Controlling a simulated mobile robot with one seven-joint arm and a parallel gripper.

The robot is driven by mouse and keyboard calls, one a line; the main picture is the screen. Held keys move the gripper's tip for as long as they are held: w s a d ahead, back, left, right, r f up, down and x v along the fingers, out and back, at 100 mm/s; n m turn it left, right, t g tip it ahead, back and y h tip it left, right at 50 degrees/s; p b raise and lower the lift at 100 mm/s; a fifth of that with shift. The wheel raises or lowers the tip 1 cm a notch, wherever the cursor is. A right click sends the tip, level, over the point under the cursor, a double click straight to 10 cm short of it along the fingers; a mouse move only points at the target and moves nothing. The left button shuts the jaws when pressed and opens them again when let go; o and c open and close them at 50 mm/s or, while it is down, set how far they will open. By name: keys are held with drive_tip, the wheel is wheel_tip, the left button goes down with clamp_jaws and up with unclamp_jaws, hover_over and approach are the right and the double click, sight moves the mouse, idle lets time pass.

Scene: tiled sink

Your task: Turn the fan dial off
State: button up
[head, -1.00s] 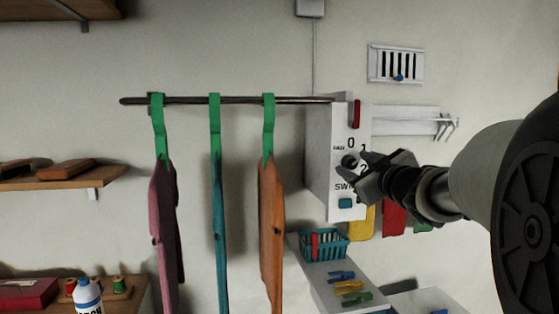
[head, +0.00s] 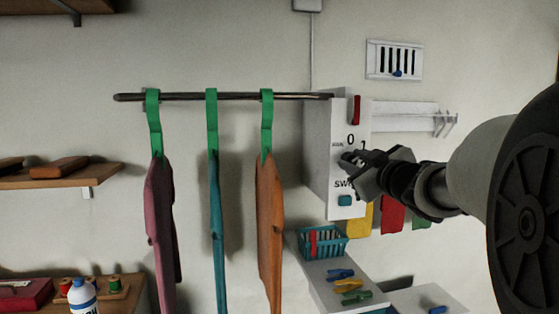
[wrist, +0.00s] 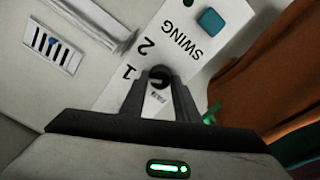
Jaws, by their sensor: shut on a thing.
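The fan dial (wrist: 159,76) is a small dark knob on the front of a white control box (head: 320,150) on the wall. The box is marked 0, 1, 2, FAN and SWING. My gripper (head: 352,160) comes from the right and its fingers are at the dial. In the wrist view my gripper (wrist: 160,84) is shut on the dial, one finger on each side. The fingers hide most of the dial in the head view, so its pointer setting cannot be told. A red switch (head: 357,109) is above the dial and a teal button (head: 345,201) below it.
A rod (head: 220,97) with several hanging cloths extends left of the box. A teal basket (head: 322,241) and coloured pegs (head: 348,285) lie on a shelf below. A white rack (head: 408,118) and a vent (head: 394,60) are on the wall to the right.

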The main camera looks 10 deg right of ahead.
drive_tip(key=shift+n, duration=0.3)
drive_tip(key=n+b, duration=0.3)
drive_tip(key=n, duration=0.2)
drive_tip(key=shift+f+n, duration=0.15)
drive_tip(key=shift+n, duration=0.25)
drive_tip(key=n+b, duration=0.2)
drive_tip(key=n, duration=0.3)
drive_tip(key=shift+b, duration=0.35)
drive_tip(key=shift+n, duration=0.3)
drive_tip(key=o, duration=1)
drive_tip(key=shift+o, duration=0.2)
drive_tip(key=shift+a, duration=0.1)
